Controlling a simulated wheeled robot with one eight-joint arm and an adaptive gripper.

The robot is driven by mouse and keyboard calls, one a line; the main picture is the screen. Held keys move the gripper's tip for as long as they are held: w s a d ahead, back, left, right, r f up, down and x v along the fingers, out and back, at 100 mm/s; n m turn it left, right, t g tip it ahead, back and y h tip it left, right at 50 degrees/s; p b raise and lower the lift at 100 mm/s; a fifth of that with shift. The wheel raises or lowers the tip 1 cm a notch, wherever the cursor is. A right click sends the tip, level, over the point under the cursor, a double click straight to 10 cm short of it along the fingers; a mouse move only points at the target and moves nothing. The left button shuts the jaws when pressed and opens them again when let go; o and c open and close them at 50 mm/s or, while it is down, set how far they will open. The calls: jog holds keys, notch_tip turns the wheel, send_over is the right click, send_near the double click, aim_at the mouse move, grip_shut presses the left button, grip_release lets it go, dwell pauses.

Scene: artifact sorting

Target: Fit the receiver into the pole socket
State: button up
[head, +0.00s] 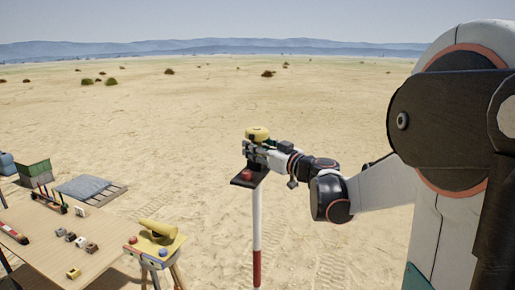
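A yellow, rounded receiver (257,133) shows at the top of the red and white pole (257,220). A dark plate (243,183) with a small red ball (247,175) is at the pole's head, just below it. My gripper (256,152) is at the pole top, reaching in from the right, right under the yellow receiver. Its fingers are small and dark here, and I cannot tell whether they are closed on the receiver. The pole socket is hidden behind the gripper and plate, so I cannot tell whether the receiver is seated.
A wooden table (105,240) at lower left holds several small blocks and a striped bar (12,233). A green crate (35,172) and a pallet (91,188) lie behind. Sand around the pole is clear.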

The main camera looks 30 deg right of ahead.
jog(key=shift+s, duration=0.1)
jog(key=s+d, duration=0.1)
jog(key=s, duration=0.6)
jog(key=shift+s+d, duration=0.15)
jog(key=shift+d, duration=0.1)
jog(key=shift+a+f, duration=0.1)
dwell(0.3)
